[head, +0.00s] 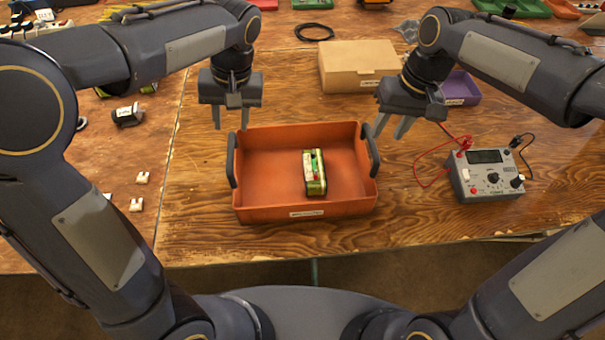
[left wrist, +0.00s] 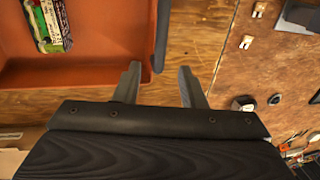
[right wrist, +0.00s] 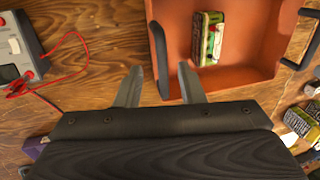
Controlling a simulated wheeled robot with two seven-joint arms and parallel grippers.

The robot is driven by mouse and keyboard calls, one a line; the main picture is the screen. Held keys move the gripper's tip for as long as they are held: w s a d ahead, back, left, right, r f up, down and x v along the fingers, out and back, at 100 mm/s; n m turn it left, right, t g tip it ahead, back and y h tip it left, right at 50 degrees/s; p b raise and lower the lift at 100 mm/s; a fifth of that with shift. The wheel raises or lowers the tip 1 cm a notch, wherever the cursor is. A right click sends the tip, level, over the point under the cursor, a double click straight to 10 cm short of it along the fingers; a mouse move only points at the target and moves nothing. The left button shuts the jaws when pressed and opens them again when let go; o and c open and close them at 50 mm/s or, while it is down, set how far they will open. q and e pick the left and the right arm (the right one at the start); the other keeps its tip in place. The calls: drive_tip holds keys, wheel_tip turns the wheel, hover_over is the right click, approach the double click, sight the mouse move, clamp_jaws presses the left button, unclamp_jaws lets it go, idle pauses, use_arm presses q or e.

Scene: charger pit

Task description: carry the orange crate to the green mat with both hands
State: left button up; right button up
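The orange crate (head: 270,203) sits on the wooden table before me, with a dark handle at each side. A green and red pack (head: 314,173) lies inside it, right of centre. My left gripper (head: 230,118) is open and empty near the left handle (head: 232,161); that handle (left wrist: 161,38) shows beyond its fingertips in the left wrist view. My right gripper (head: 392,125) is open and empty near the right handle (head: 370,150); that handle (right wrist: 158,55) lies ahead between its fingers in the right wrist view. I cannot make out a green mat.
A grey meter (head: 485,175) with red and black leads stands right of the crate. A cardboard box (head: 357,65) and a purple tray (head: 460,88) stand behind. Small white pieces (head: 137,204) and a black part (head: 127,115) lie left. The table's front edge is close to the crate.

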sight(231, 140)
drive_tip(key=shift+a+f, duration=0.1)
